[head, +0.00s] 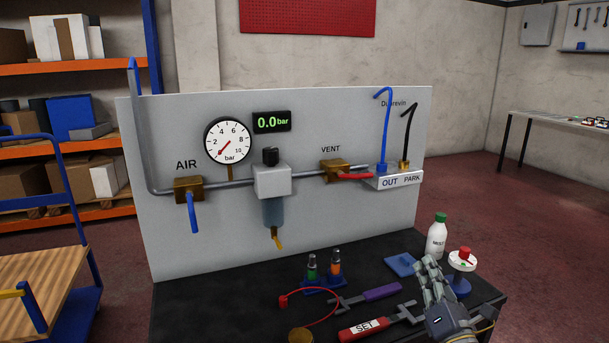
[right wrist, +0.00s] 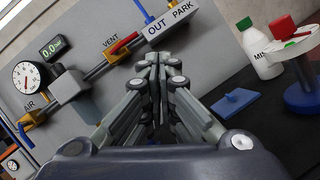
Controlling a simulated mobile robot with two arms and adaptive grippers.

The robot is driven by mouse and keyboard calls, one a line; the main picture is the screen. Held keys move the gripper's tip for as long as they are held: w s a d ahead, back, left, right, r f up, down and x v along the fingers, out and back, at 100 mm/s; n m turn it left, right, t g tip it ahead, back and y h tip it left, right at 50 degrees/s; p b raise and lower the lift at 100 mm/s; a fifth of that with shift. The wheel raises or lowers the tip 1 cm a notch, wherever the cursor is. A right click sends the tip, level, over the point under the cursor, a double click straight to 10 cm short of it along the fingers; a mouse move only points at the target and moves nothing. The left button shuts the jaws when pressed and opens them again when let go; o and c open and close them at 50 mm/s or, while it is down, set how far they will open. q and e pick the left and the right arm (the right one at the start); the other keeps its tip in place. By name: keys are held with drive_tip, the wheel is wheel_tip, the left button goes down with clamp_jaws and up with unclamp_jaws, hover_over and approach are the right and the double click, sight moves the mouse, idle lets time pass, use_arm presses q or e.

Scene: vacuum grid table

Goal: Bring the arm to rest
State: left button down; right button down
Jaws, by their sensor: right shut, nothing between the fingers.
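My right gripper (head: 432,268) is above the right front part of the black table (head: 210,305). It is shut and empty. In the right wrist view the fingers (right wrist: 158,62) point toward the grey panel, below the OUT/PARK block. My left gripper is not in view. The grey panel (head: 300,230) stands upright at the back of the table. It carries the AIR valve (head: 188,190) with its blue handle hanging down, and the VENT valve (head: 335,170) with its red handle along the pipe. The dial gauge (head: 228,140) is at its left and the display (head: 272,122) reads 0.0 bar.
A white bottle (head: 436,240), a red-topped round stand (head: 462,262) and a blue pad (head: 400,264) are close to my right gripper. A red SET tool (head: 365,328), a purple-handled tool (head: 382,292) and a blue holder (head: 322,284) lie left of it. The table's left front is clear.

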drive_tip(key=s+f+m+g+h, duration=0.5)
drive_tip(key=s+f+m+g, duration=0.4)
drive_tip(key=s+f+m, duration=0.95)
drive_tip(key=s+a+f+m+g+y, duration=0.1)
drive_tip(key=s+a+f+m+g, duration=0.15)
drive_tip(key=s, duration=0.45)
drive_tip(key=s+a+f+m+g+y, duration=0.1)
drive_tip(key=s+a+f+m+g, duration=0.2)
drive_tip(key=s, duration=0.4)
drive_tip(key=s+a+f+m+g+y, duration=0.1)
drive_tip(key=s+f+m+g, duration=0.2)
drive_tip(key=s, duration=0.4)
wheel_tip(320, 180, down, 25)
drive_tip(key=s+m+g, duration=0.1)
drive_tip(key=s+g, duration=0.1)
drive_tip(key=s+d+f, duration=0.3)
drive_tip(key=s+f, duration=1.2)
drive_tip(key=s, duration=0.1)
drive_tip(key=shift+s+f+g+p, duration=0.3)
drive_tip(key=shift+s+f+g, duration=0.05)
drive_tip(key=shift+g, duration=0.1)
